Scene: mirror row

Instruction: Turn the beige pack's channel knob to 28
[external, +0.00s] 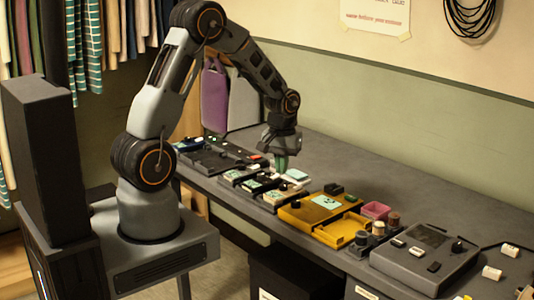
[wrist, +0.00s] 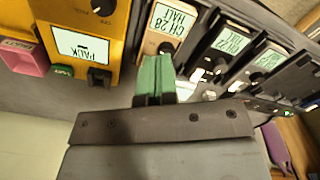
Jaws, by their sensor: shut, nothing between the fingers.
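My gripper (external: 281,163) is shut and empty, with green fingertips pointing down over the row of small packs. In the wrist view its green fingers (wrist: 154,80) are together, close to the end of the pack beside the yellow unit. That pack, which looks beige (wrist: 144,42), carries a pale label or display (wrist: 173,26) that appears upside down and seems to read CH 28. I cannot tell whether the fingers touch the pack or knob. The knob's pointer is too small to read.
A yellow unit (external: 297,211) with an open tray stands right of the packs. Further right are a pink box (external: 376,210), small cylinders and a grey console (external: 424,247). Other dark packs (wrist: 225,40) stand close by. The table behind the row is clear.

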